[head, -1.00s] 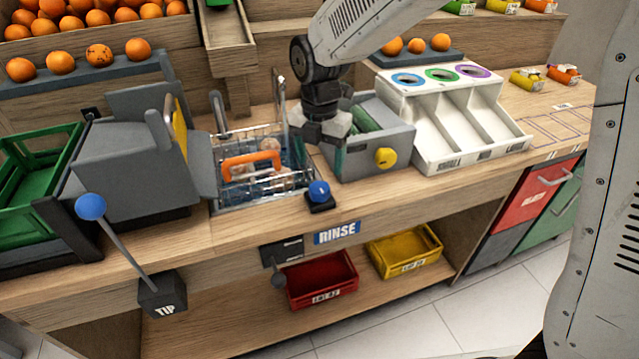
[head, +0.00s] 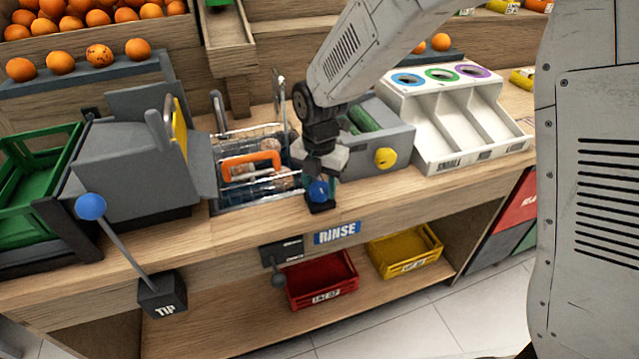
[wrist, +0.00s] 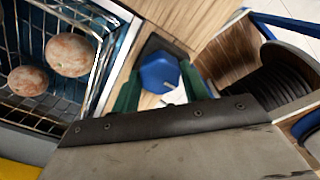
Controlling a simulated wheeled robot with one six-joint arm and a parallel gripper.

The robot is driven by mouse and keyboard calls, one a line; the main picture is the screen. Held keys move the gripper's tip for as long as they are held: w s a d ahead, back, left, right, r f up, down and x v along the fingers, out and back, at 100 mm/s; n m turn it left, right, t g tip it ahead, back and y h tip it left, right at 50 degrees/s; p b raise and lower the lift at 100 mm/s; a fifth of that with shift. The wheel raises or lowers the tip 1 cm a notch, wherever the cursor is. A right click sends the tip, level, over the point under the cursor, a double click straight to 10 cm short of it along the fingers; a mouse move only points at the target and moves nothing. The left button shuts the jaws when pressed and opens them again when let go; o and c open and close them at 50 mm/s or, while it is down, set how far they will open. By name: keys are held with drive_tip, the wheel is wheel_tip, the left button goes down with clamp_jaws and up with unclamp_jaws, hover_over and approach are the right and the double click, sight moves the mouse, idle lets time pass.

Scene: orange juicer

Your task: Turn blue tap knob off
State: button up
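The blue tap knob (head: 318,191) sits on a small black base at the counter's front edge, right of the sink basket. It also shows in the wrist view (wrist: 160,73), between the two green fingers. My gripper (head: 318,183) is right above the knob, with its fingers reaching down on either side of it. In the wrist view my gripper (wrist: 160,92) is open around the knob. I cannot tell whether either finger touches it.
A wire basket (head: 252,190) with an orange handle and round brownish items stands in the sink to the left. A grey machine with a yellow knob (head: 385,158) stands close on the right. A RINSE label (head: 337,232) is on the counter front below.

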drive_tip(key=shift+c, duration=0.9)
drive_tip(key=m, duration=0.8)
drive_tip(key=shift+m, duration=0.3)
drive_tip(key=m, duration=0.9)
drive_tip(key=shift+m, duration=0.3)
